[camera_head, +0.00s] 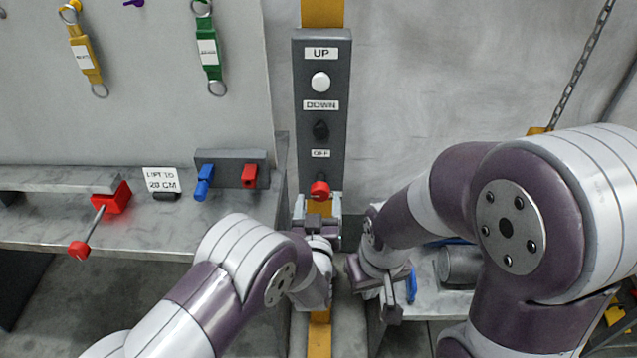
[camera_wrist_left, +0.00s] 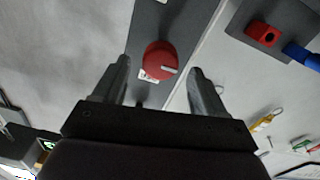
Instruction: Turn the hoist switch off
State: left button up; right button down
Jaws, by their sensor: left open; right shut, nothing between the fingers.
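The hoist control box (camera_head: 322,120) is a dark grey upright panel on a yellow post. It has a white UP button (camera_head: 320,82), a black DOWN button (camera_head: 321,130) and a red knob under the OFF label (camera_head: 319,191). My left gripper (camera_head: 319,200) is open at the bottom of the box, close around the red knob. In the left wrist view the red knob (camera_wrist_left: 160,60) lies between and beyond the two open fingers, with a light pointer line on its right side. My right gripper (camera_head: 391,310) is shut and empty, low to the right of the post.
On the left bench are a block with blue and red levers (camera_head: 232,172), a LIFT TO 20 CM sign (camera_head: 161,180) and a red-handled lever (camera_head: 92,228). A chain (camera_head: 580,65) hangs at the right. A grey cylinder (camera_head: 459,264) lies on the right bench.

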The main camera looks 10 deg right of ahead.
aim_at(320, 196)
pick_arm(q)
jog(key=x, duration=0.5)
jog(key=shift+w+d+p, duration=0.15)
jog(key=shift+w+p, duration=0.2)
jog(key=shift+p, duration=0.05)
jog(key=c, duration=1)
jog(key=shift+c, duration=0.2)
jog(key=shift+f, duration=0.1)
